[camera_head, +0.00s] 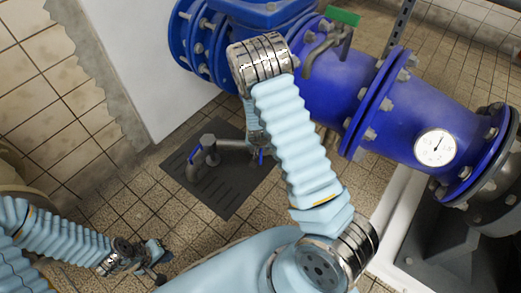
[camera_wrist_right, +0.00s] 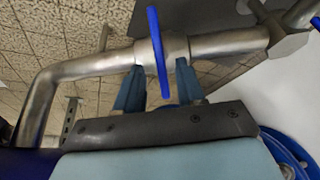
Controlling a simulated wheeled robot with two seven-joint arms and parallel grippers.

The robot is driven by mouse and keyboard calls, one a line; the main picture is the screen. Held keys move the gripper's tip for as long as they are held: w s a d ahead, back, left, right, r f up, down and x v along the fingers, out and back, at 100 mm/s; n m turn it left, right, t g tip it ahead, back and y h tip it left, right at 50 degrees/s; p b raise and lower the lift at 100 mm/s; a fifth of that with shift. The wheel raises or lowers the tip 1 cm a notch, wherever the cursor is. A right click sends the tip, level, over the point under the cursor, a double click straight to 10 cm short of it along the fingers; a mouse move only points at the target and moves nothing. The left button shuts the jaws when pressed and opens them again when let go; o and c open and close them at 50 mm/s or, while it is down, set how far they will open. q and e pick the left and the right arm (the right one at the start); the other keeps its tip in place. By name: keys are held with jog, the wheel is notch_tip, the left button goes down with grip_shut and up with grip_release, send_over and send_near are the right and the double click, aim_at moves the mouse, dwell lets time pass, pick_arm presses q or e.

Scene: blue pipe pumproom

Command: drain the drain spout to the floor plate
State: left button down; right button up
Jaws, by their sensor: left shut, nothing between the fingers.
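The drain spout (camera_head: 192,172) is a bent grey metal pipe over the dark, slotted floor plate (camera_head: 225,196) in the head view. A blue handle (camera_head: 195,154) shows at the spout. In the right wrist view, the metal pipe (camera_wrist_right: 90,66) runs across and bends down at left. A blue lever (camera_wrist_right: 157,52) stands on its valve body. My right gripper (camera_wrist_right: 158,85) is open, with a finger on each side of this lever and gaps visible. In the head view, my right arm partly hides that gripper. My left gripper (camera_head: 158,264) is shut and empty, low at left, away from the spout.
A large blue flanged pipe (camera_head: 335,90) with a round gauge (camera_head: 435,147) fills the right. A white wall (camera_head: 150,60) stands behind the plate. Tiled floor (camera_head: 130,212) is clear left of the plate.

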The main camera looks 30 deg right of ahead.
aim_at(261, 150)
jog(key=shift+x, duration=1.85)
grip_shut()
